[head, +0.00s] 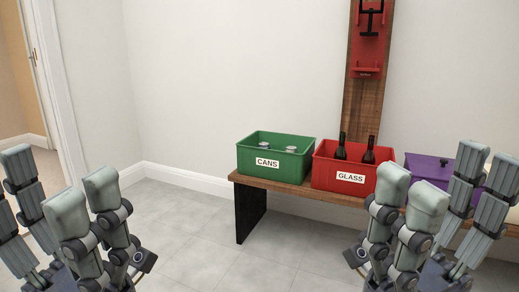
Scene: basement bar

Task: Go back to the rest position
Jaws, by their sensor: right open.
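My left gripper (52,184) is at the lower left of the head view, fingers pointing up. Its fingers are spread apart with nothing between them. My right gripper (438,186) is at the lower right, also pointing up, with its fingers wide apart and empty. It overlaps the right part of the bench and the bins in the picture. Both grippers are raised in front of me at about the same height.
A wooden bench (270,187) along the wall holds a green CANS bin (277,165) with cans, a red GLASS bin (333,165) with two bottles, and a purple box (429,170). A red wall device (369,40) hangs above. Grey floor (195,225) is clear between the grippers; a doorway is left.

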